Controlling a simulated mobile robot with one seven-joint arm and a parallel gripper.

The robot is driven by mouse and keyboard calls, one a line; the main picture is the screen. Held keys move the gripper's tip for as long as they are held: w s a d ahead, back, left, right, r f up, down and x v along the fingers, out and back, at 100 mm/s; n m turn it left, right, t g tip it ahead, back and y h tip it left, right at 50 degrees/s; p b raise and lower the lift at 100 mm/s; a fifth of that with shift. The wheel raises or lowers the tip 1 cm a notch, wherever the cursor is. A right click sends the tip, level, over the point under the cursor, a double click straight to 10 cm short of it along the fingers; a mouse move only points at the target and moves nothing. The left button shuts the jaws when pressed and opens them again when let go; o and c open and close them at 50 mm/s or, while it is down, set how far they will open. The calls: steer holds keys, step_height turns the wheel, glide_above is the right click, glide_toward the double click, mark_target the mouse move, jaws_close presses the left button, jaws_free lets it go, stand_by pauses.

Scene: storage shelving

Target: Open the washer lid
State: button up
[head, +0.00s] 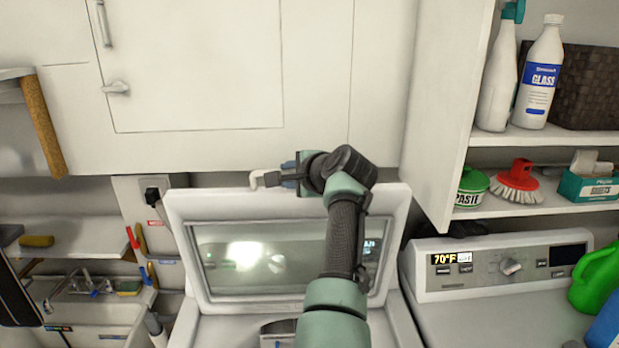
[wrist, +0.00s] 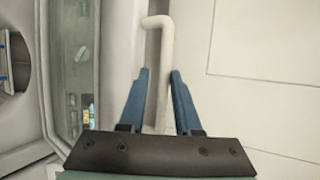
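The washer lid (head: 183,218) is a white frame around a glass window. In the head view it stands raised, leaning near upright against the wall below the cabinet. A white hooked handle (head: 258,180) sticks out at its top edge. My gripper (head: 288,180) is at that edge, just right of the handle's bend. In the wrist view the lid (wrist: 112,60) is on the left, and the white handle (wrist: 163,45) runs between the blue fingers of my gripper (wrist: 159,72). The fingers are apart, with gaps beside the handle; contact cannot be told. My arm hides the lid's right part.
A white cabinet (head: 200,65) is close above the lid. To the right are a second machine (head: 500,285) with a control panel and a shelf (head: 550,140) with bottles. A sink counter (head: 85,310) with tools is at the left.

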steer(key=b+v, duration=0.4)
steer(key=v, duration=0.7)
steer(key=shift+s+b, duration=0.3)
steer(key=shift+b, duration=0.05)
steer(key=shift+r, duration=0.1)
